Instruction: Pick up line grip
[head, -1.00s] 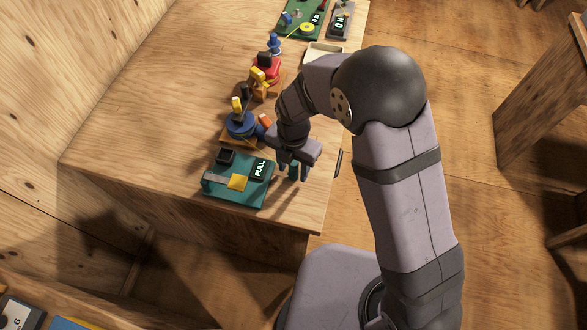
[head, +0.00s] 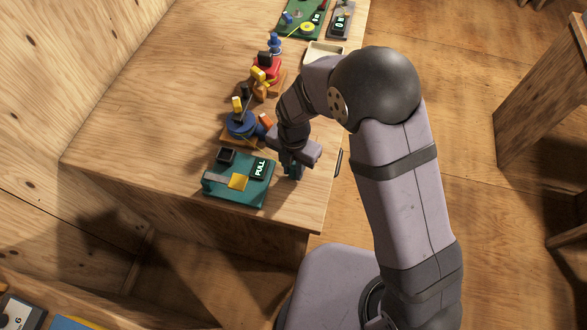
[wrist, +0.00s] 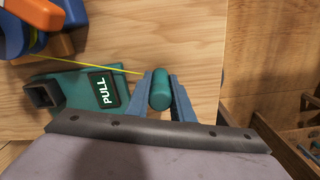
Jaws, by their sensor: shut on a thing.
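The line grip (wrist: 160,88) is a teal rounded cylinder in the wrist view, near the table's edge. A thin yellow line (wrist: 105,66) runs from its side across to the left. My gripper (wrist: 160,80) is shut on the line grip, with one blue-grey finger on each side of it. In the head view my gripper (head: 293,172) is low over the table, right of the teal PULL board (head: 225,191), and mostly hides the grip. I cannot tell whether the grip touches the table.
The PULL board carries a dark square block (head: 226,156) and a yellow piece (head: 238,182). A blue reel (head: 241,124) stands behind it on an orange base. Red and yellow parts (head: 266,68) stand further back. The wooden table (head: 150,110) is clear on the left.

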